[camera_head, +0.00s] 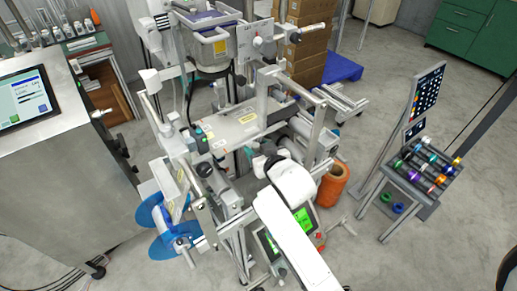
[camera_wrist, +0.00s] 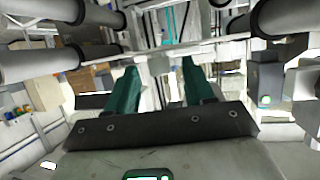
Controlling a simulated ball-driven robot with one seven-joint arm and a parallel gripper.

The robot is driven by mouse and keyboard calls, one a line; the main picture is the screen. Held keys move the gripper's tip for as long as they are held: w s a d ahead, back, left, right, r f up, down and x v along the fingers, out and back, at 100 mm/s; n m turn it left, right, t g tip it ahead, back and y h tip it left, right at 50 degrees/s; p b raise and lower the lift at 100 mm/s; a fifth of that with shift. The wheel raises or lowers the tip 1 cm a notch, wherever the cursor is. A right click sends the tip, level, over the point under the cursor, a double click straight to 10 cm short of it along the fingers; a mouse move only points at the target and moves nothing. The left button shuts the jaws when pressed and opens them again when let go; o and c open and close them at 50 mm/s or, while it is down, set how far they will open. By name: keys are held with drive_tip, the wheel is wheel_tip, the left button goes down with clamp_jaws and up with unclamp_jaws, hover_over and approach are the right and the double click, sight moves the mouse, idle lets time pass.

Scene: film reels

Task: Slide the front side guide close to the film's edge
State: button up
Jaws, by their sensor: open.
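My gripper (camera_wrist: 158,78) is open in the wrist view, its two dark green fingers apart and nothing clearly held between them. A pale block (camera_wrist: 159,66) on a light crossbar shows beyond the gap between the fingertips; I cannot tell whether it is the front side guide. In the head view my white arm reaches into the front of the film machine (camera_head: 235,130) and hides the fingers. The film's edge cannot be made out clearly.
A blue-flanged reel (camera_head: 158,246) sits at the machine's lower left. An orange roll (camera_head: 333,186) stands at its right. A steel cabinet with a screen (camera_head: 24,98) is at the left.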

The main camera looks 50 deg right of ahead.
drive_tip(key=shift+w+d+f, duration=0.1)
drive_tip(key=shift+w, duration=0.1)
clamp_jaws()
idle(0.5)
